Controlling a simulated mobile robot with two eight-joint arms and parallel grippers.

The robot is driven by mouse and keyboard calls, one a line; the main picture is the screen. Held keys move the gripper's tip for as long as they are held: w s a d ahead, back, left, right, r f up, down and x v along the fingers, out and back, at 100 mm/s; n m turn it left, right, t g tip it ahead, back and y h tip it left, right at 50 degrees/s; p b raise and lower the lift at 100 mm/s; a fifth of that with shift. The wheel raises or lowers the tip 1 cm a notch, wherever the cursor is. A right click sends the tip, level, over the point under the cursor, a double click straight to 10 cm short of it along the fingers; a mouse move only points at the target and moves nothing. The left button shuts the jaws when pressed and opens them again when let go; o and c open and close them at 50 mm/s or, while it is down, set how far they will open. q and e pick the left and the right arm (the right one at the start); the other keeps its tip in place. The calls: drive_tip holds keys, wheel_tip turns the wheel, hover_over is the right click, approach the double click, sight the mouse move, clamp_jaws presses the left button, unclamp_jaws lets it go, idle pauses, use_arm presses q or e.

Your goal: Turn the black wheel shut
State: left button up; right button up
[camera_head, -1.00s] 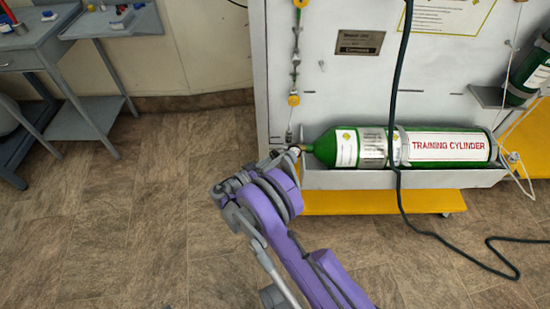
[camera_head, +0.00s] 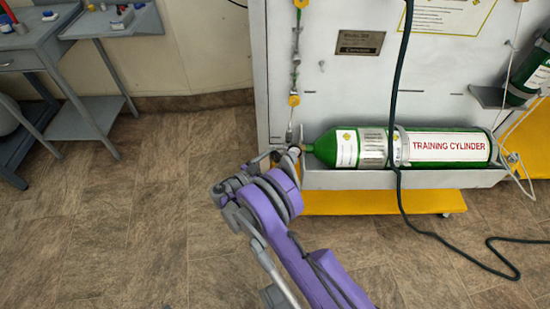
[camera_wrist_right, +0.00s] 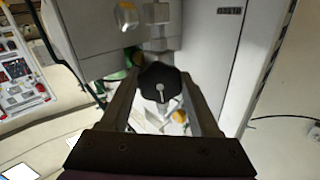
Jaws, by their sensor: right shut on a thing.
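The black wheel (camera_wrist_right: 160,82) shows in the right wrist view, between the two fingers of my right gripper (camera_wrist_right: 163,92). The fingers are shut on it, one at each side. In the head view my right gripper (camera_head: 286,153) is at the neck end of the green training cylinder (camera_head: 448,147), and it hides the wheel there. The cylinder lies on its side in a grey tray on the panel. My left gripper is not in view.
A white panel (camera_head: 340,85) with a line of yellow and metal fittings (camera_head: 294,99) rises behind the cylinder. A dark hose (camera_head: 394,75) hangs across the cylinder and runs over the floor. A grey workbench (camera_head: 85,95) stands at the left. The floor between is clear.

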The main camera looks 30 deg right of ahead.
drive_tip(key=shift+m, duration=0.6)
drive_tip(key=o, duration=1.4)
drive_tip(key=shift+c, duration=0.2)
drive_tip(key=s+a+p, duration=0.2)
drive_tip(key=a, duration=0.8)
drive_tip(key=shift+a, duration=0.35)
